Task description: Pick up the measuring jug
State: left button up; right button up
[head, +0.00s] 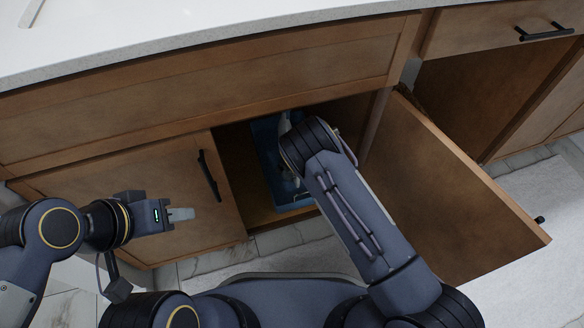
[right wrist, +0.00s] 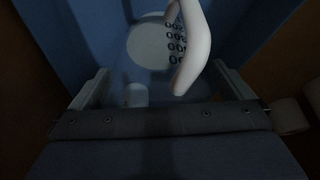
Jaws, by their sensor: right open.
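The measuring jug (right wrist: 195,50) shows in the right wrist view as a pale curved handle, with dark number marks and a round whitish face beside it. It is inside a blue crate (head: 264,140) in the open cabinet. My right gripper (right wrist: 162,82) is open. Its two fingers stand apart on either side of the picture, and the handle's lower end shows between them, with no clear contact. In the head view my right arm hides this gripper and most of the jug. My left gripper (head: 181,214) is in front of the closed left door; its finger gap cannot be made out.
The open cabinet door (head: 445,190) stands out to the right of my right arm. The closed door (head: 130,190) is behind my left gripper. A pale countertop (head: 180,25) overhangs above. The crate's blue walls (right wrist: 80,35) surround the jug closely. A small whitish thing (right wrist: 136,95) lies below it.

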jog(key=shift+f, duration=0.2)
jog(key=shift+r, duration=0.1)
jog(key=c, duration=1)
jog(key=shift+c, duration=0.2)
jog(key=shift+r, duration=0.1)
